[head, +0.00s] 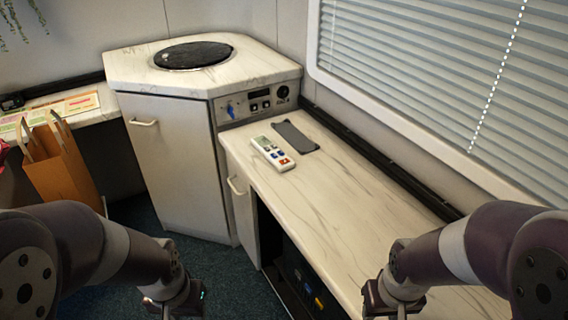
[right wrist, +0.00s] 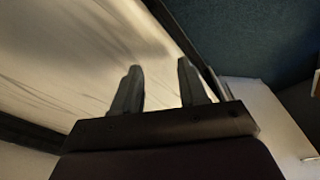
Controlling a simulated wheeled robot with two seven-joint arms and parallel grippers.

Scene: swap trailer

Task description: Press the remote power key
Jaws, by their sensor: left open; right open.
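The remote (head: 272,153), white with a small grey screen and several coloured keys, lies on the marbled counter (head: 345,205). A red key (head: 284,161) shows near its front end; the key markings are too small to read. My left gripper (head: 172,312) is low at the bottom edge of the head view, left of the counter, with its fingers mostly cut off. My right gripper (head: 402,311) is at the bottom edge over the near part of the counter, well apart from the remote. The right wrist view shows its two fingers (right wrist: 159,85) parted with nothing between them.
A dark flat slab (head: 295,137) lies right of the remote. A corner cabinet (head: 170,150) with a round black top plate and control panel (head: 258,102) stands behind. A window with blinds (head: 450,75) borders the right side. The counter's near part is clear.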

